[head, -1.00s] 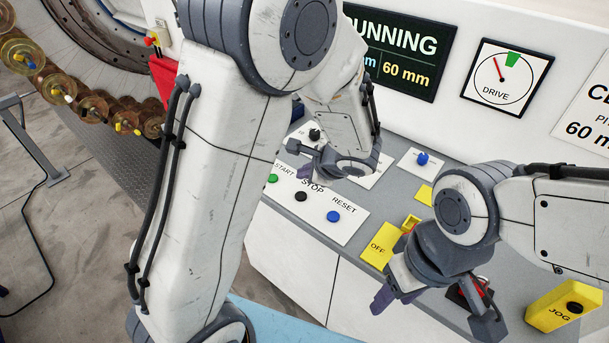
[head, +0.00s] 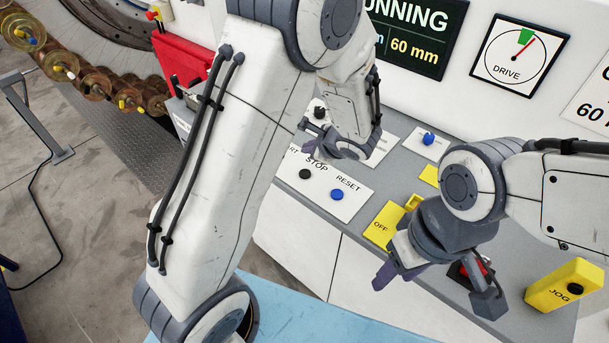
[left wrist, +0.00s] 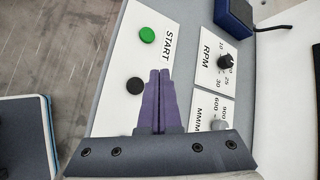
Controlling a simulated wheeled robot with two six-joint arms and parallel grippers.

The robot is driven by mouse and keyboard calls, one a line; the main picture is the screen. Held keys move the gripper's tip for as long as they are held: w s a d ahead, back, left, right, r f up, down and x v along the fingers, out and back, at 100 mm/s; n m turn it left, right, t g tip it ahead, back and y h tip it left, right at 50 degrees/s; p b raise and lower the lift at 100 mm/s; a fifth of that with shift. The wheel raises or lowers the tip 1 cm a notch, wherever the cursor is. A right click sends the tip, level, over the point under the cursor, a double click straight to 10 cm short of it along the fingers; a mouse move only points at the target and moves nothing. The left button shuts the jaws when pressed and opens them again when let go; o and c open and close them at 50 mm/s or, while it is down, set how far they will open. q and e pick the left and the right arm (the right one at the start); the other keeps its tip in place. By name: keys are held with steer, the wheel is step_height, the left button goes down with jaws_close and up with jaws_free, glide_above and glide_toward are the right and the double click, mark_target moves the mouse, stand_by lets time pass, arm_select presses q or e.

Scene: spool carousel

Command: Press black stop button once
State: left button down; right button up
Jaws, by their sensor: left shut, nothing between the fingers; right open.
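The black stop button (head: 305,174) sits on a white label plate (head: 352,207) under the word STOP. In the left wrist view the black button (left wrist: 135,86) lies just left of my finger tips, with the green start button (left wrist: 147,35) above it. My left gripper (head: 310,148) is shut and empty, its purple fingers pressed together. In the head view it is just beyond the black button; in the wrist view the fingers (left wrist: 160,74) lie over the plate beside the button, and I cannot tell their height. My right gripper (head: 436,290) is open and empty over the front right of the console.
A blue reset button (head: 337,195) is right of the black one. A yellow OFF piece (head: 384,226), a red-and-black control (head: 470,270) and a yellow JOG box (head: 564,287) are near my right gripper. The screen (head: 417,32) reads RUNNING, 60 mm. RPM knob (left wrist: 225,62) stands right.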

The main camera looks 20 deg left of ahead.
mark_target(308, 175)
arm_select(q)
step_height(308, 175, down, 6)
steer(key=b, duration=0.3)
steer(key=shift+r+b, duration=0.25)
steer(key=shift+b, duration=0.15)
steer(key=shift+f+b, duration=0.3)
steer(key=shift+b, duration=0.1)
steer(key=shift+f, duration=0.1)
stand_by(1.1)
steer(key=shift+f+b, duration=0.35)
steer(key=shift+b, duration=0.3)
steer(key=shift+f+b, duration=0.35)
steer(key=shift+b, duration=0.15)
stand_by(0.3)
stand_by(0.4)
steer(key=shift+r+p, duration=0.5)
steer(key=shift+r, duration=0.3)
